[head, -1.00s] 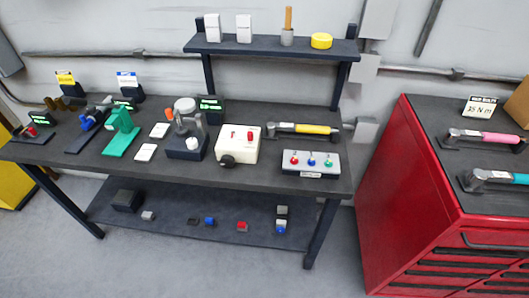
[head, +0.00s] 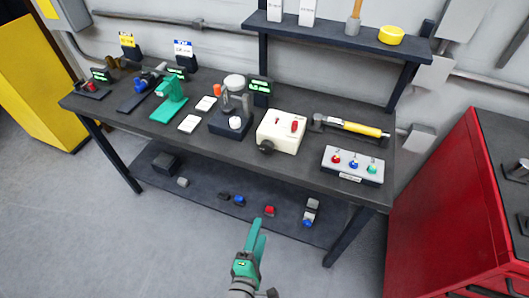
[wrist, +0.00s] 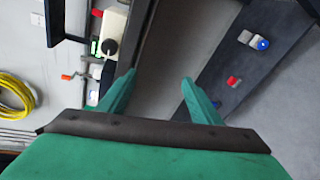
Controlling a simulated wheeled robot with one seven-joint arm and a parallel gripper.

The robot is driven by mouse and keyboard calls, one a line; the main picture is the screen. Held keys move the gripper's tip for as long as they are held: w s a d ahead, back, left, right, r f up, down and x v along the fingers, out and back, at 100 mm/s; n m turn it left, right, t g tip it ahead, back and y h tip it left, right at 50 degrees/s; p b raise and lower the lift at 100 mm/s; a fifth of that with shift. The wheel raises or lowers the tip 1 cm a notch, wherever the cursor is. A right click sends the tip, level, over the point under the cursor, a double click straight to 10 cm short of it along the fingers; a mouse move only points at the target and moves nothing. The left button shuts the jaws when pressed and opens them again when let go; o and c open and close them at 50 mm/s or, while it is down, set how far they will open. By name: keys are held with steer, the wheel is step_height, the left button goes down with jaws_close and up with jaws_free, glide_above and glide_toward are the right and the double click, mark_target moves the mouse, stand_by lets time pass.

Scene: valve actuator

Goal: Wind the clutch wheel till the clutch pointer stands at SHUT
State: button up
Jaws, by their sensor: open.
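A cream-white box (head: 281,132) stands on the workbench with a black round wheel (head: 265,146) on its front lower left. Red parts (head: 294,126) show on its top; they are too small to read as a pointer setting, and I see no legible SHUT mark. My green gripper (head: 259,232) is open and empty, low in front of the bench and well apart from the box. In the wrist view the gripper's fingers (wrist: 158,78) are spread with nothing between them. The box's black wheel (wrist: 110,46) shows beyond them, up and to the left.
A button panel (head: 352,165) and a yellow-handled torque wrench (head: 352,127) lie right of the box. A dark device (head: 232,117) stands close on its left. The lower shelf (head: 205,195) holds small blocks. A red cabinet (head: 455,215) stands right; the floor before the bench is open.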

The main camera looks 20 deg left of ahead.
steer(key=w+a+r+n+t, duration=0.1)
steer(key=w+a+r+n, duration=0.4)
steer(key=w+n, duration=0.35)
steer(key=n+t+h, duration=0.2)
steer(key=n, duration=0.3)
glide_toward(265, 149)
steer(key=w, duration=0.8)
steer(key=shift+w+d+r, duration=0.2)
steer(key=shift+w+r, duration=0.05)
steer(key=shift+r, duration=0.05)
steer(key=shift+c, duration=0.7)
steer(key=c, duration=0.9)
